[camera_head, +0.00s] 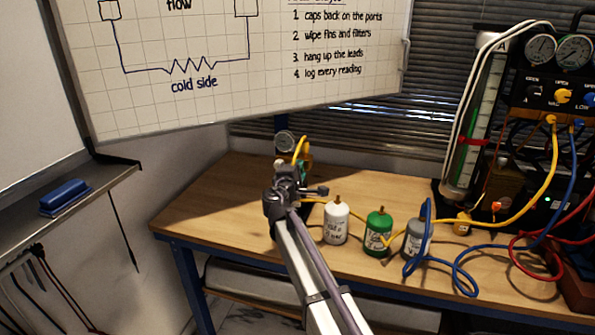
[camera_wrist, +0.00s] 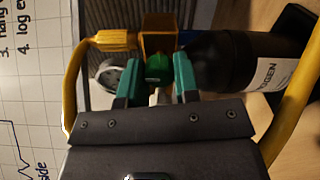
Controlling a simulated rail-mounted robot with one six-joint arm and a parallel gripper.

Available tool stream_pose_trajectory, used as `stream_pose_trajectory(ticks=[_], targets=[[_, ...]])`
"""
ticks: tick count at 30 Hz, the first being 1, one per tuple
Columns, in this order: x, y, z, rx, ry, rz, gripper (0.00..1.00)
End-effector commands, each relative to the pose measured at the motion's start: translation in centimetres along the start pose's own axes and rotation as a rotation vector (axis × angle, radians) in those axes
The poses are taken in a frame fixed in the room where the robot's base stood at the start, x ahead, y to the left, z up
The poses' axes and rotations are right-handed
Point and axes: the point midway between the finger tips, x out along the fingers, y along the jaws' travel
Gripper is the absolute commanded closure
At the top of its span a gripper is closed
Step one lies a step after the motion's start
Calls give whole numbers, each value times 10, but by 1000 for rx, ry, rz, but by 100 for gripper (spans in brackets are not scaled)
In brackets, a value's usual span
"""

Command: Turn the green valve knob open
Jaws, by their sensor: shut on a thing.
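The green valve knob (camera_wrist: 157,69) sits below a brass valve block (camera_wrist: 158,32) in the wrist view. My gripper (camera_wrist: 156,80) has its two teal fingers on either side of the knob and is shut on it. How far the knob is turned cannot be told. In the head view my gripper (camera_head: 297,172) is at the back left of the workbench, in front of the valve. There my arm and wrist hide most of the knob and valve.
A yellow hose (camera_wrist: 78,70) and a black bottle (camera_wrist: 235,58) flank the valve closely. White (camera_head: 336,224), green (camera_head: 378,235) and grey (camera_head: 416,240) canisters stand to the right on the workbench (camera_head: 205,205). Blue (camera_head: 465,275) and yellow hoses cross the bench's right side. The bench's left end is clear.

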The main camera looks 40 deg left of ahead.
Motion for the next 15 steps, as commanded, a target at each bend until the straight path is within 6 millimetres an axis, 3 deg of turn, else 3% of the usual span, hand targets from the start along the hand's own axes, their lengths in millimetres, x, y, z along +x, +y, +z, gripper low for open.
stream_pose_trajectory(ticks=[4, 5, 12, 15], targets=[[0, 0, 0, 0, 0, 0, 94], [0, 0, 0, 0, 0, 0, 68], [0, 0, 0, 1, 0, 0, 45], [0, 0, 0, 1, 0, 0, 45]])
